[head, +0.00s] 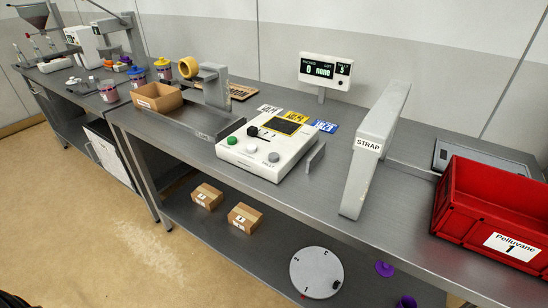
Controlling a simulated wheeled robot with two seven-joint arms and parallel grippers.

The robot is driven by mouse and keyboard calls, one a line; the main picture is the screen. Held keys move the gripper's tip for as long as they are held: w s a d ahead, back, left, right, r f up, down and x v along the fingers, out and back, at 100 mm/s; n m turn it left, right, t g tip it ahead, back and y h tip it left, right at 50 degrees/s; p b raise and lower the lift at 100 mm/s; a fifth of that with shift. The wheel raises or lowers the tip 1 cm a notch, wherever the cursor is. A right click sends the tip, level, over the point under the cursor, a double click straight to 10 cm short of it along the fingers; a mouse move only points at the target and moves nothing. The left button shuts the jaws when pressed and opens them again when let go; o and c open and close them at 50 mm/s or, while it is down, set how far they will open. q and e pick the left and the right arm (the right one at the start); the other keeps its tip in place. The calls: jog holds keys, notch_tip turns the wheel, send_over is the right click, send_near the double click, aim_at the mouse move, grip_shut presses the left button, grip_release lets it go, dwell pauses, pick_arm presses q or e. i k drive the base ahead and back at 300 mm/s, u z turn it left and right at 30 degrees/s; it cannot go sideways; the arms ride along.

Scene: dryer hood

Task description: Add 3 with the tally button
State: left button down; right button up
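A white control box (267,147) sits on the steel bench near the middle of the head view. The grey round tally button (273,157) is at its front right, by the TALLY label. Another grey button (251,148), a green button (232,140) and a black knob (253,131) are also on the box. The display (325,71) behind it reads PACKED 0, LOT none and TALLY, whose digit looks like 5. Neither gripper can be made out in the head view; nothing touches the buttons.
A grey STRAP arch (375,150) stands right of the box, with a red crate (495,205) beyond it. A grey plate (316,157) stands beside the box. Space in front of the box is clear.

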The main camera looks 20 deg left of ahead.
aim_at(273, 156)
jog(key=z, duration=2.2)
jog(key=k, duration=0.9)
jog(key=u, duration=1.1)
jog(key=i, duration=0.5)
jog(key=z, duration=0.05)
